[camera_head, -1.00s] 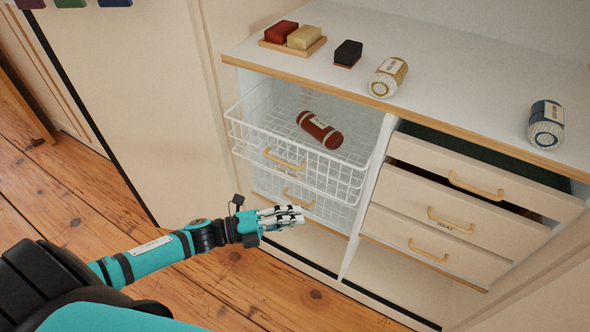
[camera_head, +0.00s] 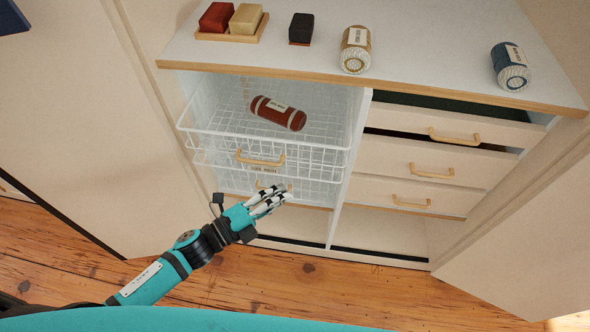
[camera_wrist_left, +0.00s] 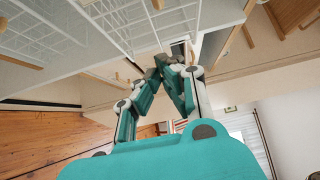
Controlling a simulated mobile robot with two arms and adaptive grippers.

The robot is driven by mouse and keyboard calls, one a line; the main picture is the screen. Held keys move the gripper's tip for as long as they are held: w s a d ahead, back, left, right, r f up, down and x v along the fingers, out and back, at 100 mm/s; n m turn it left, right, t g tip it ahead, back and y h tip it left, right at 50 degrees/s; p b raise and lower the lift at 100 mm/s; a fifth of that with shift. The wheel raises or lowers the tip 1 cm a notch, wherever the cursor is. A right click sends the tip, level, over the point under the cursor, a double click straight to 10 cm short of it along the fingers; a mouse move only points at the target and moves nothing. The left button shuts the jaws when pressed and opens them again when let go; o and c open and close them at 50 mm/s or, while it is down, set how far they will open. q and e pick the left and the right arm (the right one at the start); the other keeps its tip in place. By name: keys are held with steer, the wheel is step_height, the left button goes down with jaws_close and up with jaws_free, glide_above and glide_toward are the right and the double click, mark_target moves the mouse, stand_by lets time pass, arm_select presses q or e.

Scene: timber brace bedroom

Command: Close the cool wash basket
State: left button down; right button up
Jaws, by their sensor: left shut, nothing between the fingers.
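The upper white wire basket (camera_head: 200,131) is pulled out from the left bay of the cabinet, with a wooden handle (camera_head: 260,158) on its front. A small label sits below this handle; I cannot read it surely. A dark red roll (camera_head: 278,113) lies in the basket. A lower wire basket (camera_head: 238,183) with a second handle sits below, partly hidden. My left gripper (camera_head: 284,194) is shut and empty, just in front of the lower basket and below the upper basket's handle. It also shows shut in the left wrist view (camera_wrist_left: 172,62), under wire mesh. My right gripper is out of view.
Drawers fill the right bay; the top drawer (camera_head: 400,124) stands partly open. On the white top (camera_head: 440,50) are soap bars on a tray (camera_head: 262,28), a dark block (camera_head: 301,28), a cream roll (camera_head: 356,50) and a blue roll (camera_head: 510,66). Wooden floor (camera_head: 330,285) in front is free.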

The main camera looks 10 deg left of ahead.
arm_select(q)
steer(key=w+d, duration=0.1)
steer(key=w, duration=0.1)
steer(key=w+d, duration=0.1)
steer(key=w, duration=0.1)
steer(key=w+d, duration=0.1)
steer(key=w, duration=0.2)
steer(key=shift+p, duration=0.4)
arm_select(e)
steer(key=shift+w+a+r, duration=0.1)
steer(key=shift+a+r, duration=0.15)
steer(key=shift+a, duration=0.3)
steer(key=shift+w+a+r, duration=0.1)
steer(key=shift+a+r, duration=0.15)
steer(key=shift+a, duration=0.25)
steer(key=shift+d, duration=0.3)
arm_select(q)
steer(key=w+b, duration=0.1)
steer(key=w, duration=0.3)
steer(key=w+b, duration=0.2)
steer(key=w, duration=0.3)
steer(key=shift+d+f, duration=0.15)
steer(key=shift+d, duration=0.05)
steer(key=shift+r, duration=0.2)
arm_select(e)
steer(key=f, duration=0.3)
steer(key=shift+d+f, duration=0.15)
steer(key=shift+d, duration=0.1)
arm_select(q)
steer(key=shift+a, duration=0.1)
